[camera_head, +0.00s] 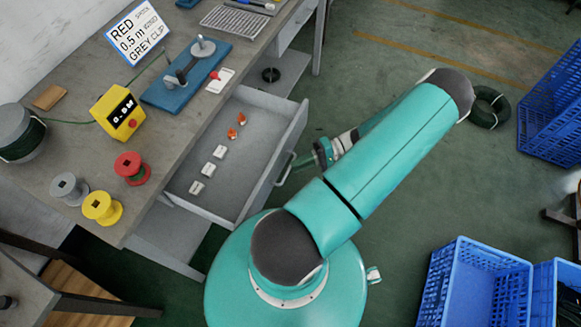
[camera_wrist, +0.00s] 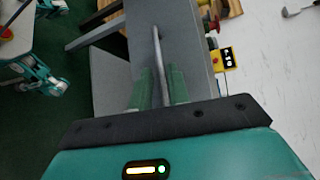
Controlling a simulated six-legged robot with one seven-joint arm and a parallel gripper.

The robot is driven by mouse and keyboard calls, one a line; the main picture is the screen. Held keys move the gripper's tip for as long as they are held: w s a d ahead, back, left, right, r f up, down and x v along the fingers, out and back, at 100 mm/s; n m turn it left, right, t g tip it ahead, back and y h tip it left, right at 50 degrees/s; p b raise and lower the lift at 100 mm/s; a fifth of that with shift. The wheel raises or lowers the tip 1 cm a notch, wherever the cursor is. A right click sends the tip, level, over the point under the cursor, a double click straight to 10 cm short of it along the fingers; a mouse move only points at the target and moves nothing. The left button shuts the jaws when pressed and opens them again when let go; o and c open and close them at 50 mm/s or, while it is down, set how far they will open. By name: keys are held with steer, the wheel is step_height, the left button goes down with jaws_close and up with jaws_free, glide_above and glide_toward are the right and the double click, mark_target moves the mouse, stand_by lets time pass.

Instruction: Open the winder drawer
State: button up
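The winder drawer (camera_head: 262,101) is pulled out from under the workbench. Inside lie two orange clips and several white pieces. Its grey bar handle (camera_head: 287,167) is on the front panel, facing my arm. My gripper (camera_head: 291,171) is at this handle. In the wrist view the handle bar (camera_wrist: 158,45) runs between the two green fingers of my gripper (camera_wrist: 160,88), which look closed on it. The exact contact at the fingertips is hard to see.
The workbench (camera_head: 75,155) holds a blue winder (camera_head: 157,95), a yellow counter box (camera_head: 119,110), red, grey and yellow spools, and a sign reading RED, 0.5 m, GREY CLIP. Blue crates (camera_head: 480,285) stand at right. A cable coil (camera_head: 489,107) lies on the floor.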

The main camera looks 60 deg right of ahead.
steer(key=v, duration=0.9)
steer(key=shift+s+d, duration=0.2)
steer(key=shift+d, duration=0.1)
steer(key=w+a+r+n+g+h, duration=0.3)
steer(key=w+a+r+g, duration=0.25)
steer(key=w+r, duration=0.55)
steer(key=w+a+r+n+g+h, duration=0.25)
steer(key=w+a+r+g, duration=0.35)
steer(key=w+r, duration=0.45)
steer(key=w+a+r+n+h, duration=0.1)
steer(key=w+a+r+h, duration=0.15)
steer(key=a+r, duration=0.35)
steer(key=w+a+r+n+h, duration=0.1)
steer(key=w+a+r+h, duration=0.2)
steer(key=a, duration=0.4)
steer(key=s+a+r+n+t, duration=0.1)
steer(key=s+a+r+t, duration=0.1)
steer(key=a, duration=0.4)
steer(key=s+a+r+n+t, duration=0.1)
steer(key=s+a+r+t, duration=0.1)
steer(key=a+r+t, duration=0.2)
steer(key=a+r, duration=0.1)
steer(key=a, duration=0.2)
steer(key=shift+s+a+r+n+h, duration=0.25)
steer(key=shift+s+r+n+h, duration=0.05)
steer(key=shift+r+n+h, duration=0.1)
